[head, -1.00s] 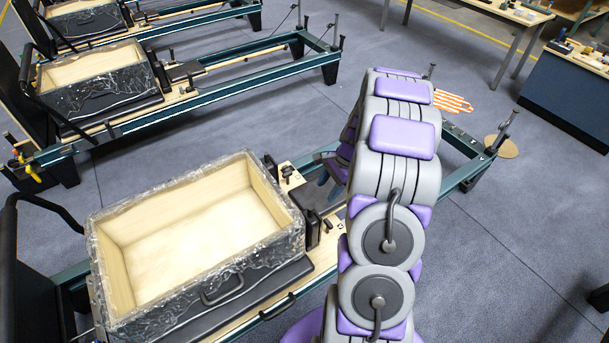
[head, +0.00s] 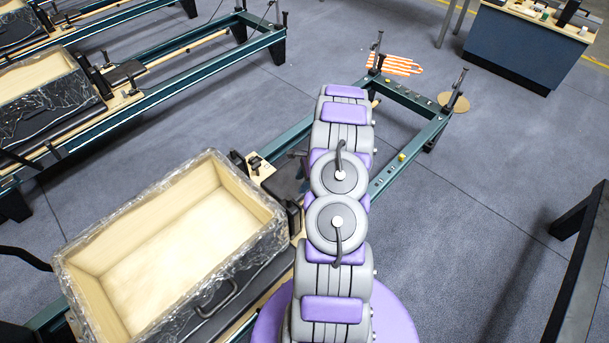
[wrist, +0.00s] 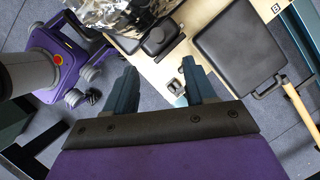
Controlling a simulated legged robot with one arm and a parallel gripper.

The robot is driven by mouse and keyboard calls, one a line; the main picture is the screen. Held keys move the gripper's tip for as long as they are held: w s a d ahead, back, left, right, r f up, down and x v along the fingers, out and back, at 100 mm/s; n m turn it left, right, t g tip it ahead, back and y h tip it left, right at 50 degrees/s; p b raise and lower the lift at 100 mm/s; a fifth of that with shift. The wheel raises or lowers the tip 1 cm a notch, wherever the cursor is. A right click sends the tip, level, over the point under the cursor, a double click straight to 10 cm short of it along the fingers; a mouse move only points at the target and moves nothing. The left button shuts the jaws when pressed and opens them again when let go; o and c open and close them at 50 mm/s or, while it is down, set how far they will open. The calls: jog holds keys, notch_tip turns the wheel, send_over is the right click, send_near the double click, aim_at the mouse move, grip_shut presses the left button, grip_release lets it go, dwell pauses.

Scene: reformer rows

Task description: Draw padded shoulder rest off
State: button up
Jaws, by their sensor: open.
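The padded shoulder rest (wrist: 160,38) is a small black block on the pale wooden board in the wrist view. A small dark fitting (wrist: 176,88) sits on the board between it and my gripper. My gripper (wrist: 160,88) is open, its two blue-grey fingers apart with nothing held between them. The rest lies ahead of the fingertips, apart from them. In the head view a black padded block (head: 292,216) stands at the right end of the box, and my arm hides most of the gripper.
A plastic-wrapped open wooden box (head: 180,235) fills the near carriage. A flat black pad (wrist: 240,45) lies right of the shoulder rest. The green frame rail (head: 400,170) runs behind my arm. Floor (head: 460,220) is clear to the right; a dark frame (head: 580,265) stands at far right.

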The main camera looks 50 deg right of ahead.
aim_at(291, 200)
jog(key=b+x, duration=0.2)
jog(key=x, duration=0.9)
jog(key=shift+a, duration=0.1)
jog(key=shift+w+f, duration=0.2)
jog(key=shift+f, duration=0.4)
jog(key=shift+a+r, duration=0.1)
jog(key=shift+a, duration=0.1)
jog(key=shift+c, duration=1.2)
grip_shut()
